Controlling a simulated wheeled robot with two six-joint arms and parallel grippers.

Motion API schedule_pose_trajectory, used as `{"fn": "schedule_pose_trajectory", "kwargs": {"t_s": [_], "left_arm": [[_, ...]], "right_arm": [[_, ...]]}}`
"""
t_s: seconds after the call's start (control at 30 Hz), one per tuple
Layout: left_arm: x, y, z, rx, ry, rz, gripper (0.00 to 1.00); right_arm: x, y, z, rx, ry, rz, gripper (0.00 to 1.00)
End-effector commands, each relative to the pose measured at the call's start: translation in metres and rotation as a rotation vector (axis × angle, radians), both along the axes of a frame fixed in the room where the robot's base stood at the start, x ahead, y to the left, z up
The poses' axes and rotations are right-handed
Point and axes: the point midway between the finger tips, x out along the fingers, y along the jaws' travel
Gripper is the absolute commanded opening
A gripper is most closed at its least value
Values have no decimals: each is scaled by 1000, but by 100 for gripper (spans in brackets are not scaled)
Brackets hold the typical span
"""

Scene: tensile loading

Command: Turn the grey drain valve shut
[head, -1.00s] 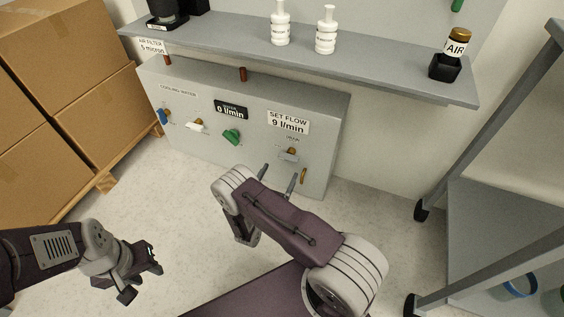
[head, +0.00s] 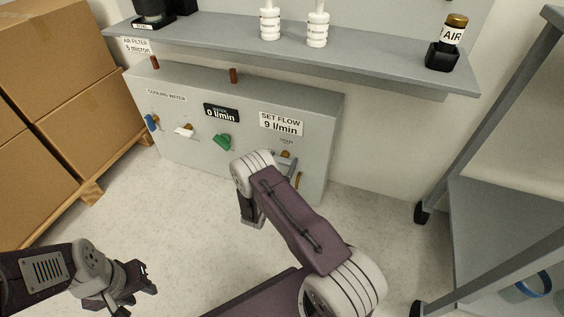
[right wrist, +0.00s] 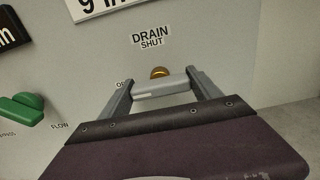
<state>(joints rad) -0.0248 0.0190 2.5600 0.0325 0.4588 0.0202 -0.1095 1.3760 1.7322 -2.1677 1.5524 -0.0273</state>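The grey drain valve (right wrist: 163,88) is on the panel under the "DRAIN SHUT" label. In the head view the grey valve (head: 284,160) is partly hidden by my right arm. My right gripper (right wrist: 160,78) is open, with one finger at each end of the bar. I cannot tell whether the fingers touch it. An "OPEN" label at the left is partly covered by the left finger. My left gripper (head: 148,279) is open and empty at the lower left, away from the panel.
A green valve (head: 222,141), a white valve (head: 184,132) and a blue valve (head: 151,122) sit left on the same panel (head: 255,160). A shelf (head: 360,68) with bottles overhangs it. Cardboard boxes (head: 55,90) stand left, a grey cart (head: 500,215) right.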

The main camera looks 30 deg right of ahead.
Motion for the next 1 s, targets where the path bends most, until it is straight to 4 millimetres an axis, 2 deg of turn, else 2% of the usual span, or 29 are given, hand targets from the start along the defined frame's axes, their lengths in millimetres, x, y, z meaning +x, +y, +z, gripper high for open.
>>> {"fn": "schedule_pose_trajectory", "kwargs": {"t_s": [0.47,1.0], "left_arm": [[0,0,9,0,0,0,36],[0,0,39,0,0,0,36]], "right_arm": [[-1,0,1,75,-86,0,32],[-2,0,1,396,-459,0,32]]}}
